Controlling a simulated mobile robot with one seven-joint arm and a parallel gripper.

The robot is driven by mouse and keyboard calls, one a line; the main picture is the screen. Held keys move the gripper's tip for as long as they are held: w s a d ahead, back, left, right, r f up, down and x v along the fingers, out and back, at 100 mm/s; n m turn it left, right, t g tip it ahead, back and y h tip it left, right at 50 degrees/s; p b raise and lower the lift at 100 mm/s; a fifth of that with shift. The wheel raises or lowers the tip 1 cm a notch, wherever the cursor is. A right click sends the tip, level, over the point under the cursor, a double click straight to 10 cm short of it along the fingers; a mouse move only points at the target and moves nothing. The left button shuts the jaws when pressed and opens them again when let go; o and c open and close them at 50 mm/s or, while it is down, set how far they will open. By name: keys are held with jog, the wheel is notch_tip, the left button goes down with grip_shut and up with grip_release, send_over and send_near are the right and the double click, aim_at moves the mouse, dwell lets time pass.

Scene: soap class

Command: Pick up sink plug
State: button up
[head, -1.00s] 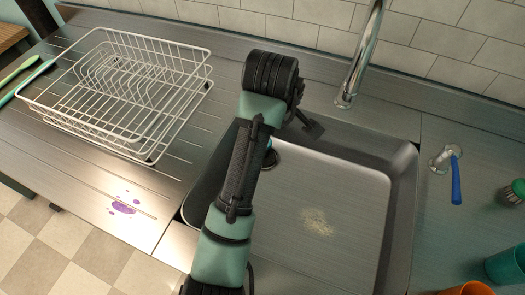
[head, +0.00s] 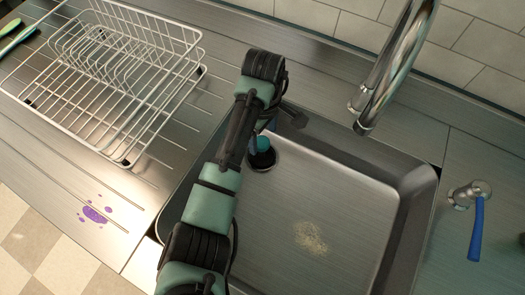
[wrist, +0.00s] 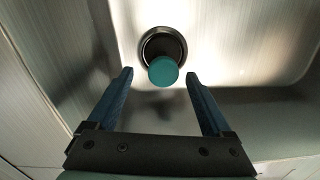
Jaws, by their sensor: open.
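The sink plug (wrist: 163,71) has a round teal top and sits at the dark drain hole in the sink floor. In the head view the plug (head: 263,143) shows just right of my arm, near the sink's back left corner. My gripper (wrist: 160,78) is open in the wrist view, with one blue finger on each side and the plug between and slightly beyond the fingertips. It does not touch the plug as far as I can see. In the head view my arm largely hides the fingers.
The steel sink (head: 350,205) has a beige stain (head: 310,238) on its floor. A chrome faucet (head: 395,65) hangs over its back edge. A white dish rack (head: 110,75) stands on the left. A blue-handled tap (head: 477,225) is at the right.

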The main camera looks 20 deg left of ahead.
aim_at(263, 141)
notch_tip(263, 141, down, 3)
jog(key=shift+f, duration=0.1)
jog(key=f, duration=0.5)
jog(key=shift+s+a+b, duration=0.15)
jog(key=shift+s+b, duration=0.05)
jog(key=shift+b, duration=0.1)
grip_shut()
